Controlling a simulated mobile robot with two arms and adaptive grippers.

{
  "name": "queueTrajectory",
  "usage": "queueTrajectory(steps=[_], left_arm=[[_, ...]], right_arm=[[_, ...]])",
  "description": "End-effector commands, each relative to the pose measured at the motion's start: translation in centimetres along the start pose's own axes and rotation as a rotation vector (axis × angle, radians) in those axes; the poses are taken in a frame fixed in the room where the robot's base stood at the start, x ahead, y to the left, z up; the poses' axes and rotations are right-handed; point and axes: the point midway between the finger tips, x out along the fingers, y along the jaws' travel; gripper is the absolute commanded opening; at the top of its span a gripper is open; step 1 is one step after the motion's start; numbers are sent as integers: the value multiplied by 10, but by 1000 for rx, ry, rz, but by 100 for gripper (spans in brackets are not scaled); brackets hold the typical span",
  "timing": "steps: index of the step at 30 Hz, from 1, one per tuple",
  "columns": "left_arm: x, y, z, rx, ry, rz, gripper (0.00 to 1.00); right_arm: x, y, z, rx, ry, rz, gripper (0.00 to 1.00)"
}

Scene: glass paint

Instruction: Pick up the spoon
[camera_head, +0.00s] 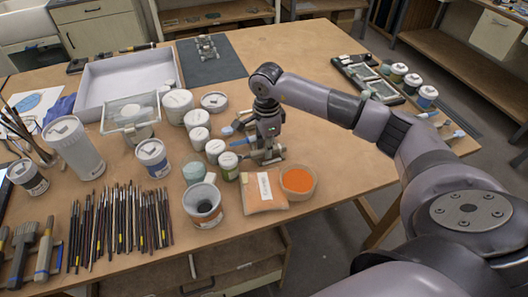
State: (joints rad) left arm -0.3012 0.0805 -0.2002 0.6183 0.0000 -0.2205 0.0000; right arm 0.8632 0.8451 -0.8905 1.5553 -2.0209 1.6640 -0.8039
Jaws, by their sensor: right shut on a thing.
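My right gripper (264,154) reaches down to the middle of the table, just behind the bowl of orange powder. It is shut on a thin thing, which looks like the spoon; the fingers hide most of it, so its shape is hard to make out. Blue-tipped tools (240,128) lie just left of the gripper. My left gripper is not in view.
A bowl of orange powder (298,181) and an orange packet (264,192) stand in front of the gripper. Brushes (120,220) lie front left. The table behind and right is mostly clear.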

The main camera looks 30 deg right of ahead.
Motion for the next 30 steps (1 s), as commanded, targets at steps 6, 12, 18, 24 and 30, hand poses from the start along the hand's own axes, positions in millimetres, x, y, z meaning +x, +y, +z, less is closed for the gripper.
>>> queueTrajectory(steps=[6, 12, 18, 24, 30], left_arm=[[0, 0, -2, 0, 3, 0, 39], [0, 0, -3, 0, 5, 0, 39], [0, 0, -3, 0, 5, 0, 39], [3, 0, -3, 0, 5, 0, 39], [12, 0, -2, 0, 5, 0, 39]], right_arm=[[0, 0, 0, 0, 0, 0, 0], [0, 0, 0, 0, 0, 0, 0], [-1, 0, 0, 0, 0, -1, 0], [-8, -1, 0, 0, 0, -3, 0], [-34, -1, 0, 0, -1, -5, 0]])
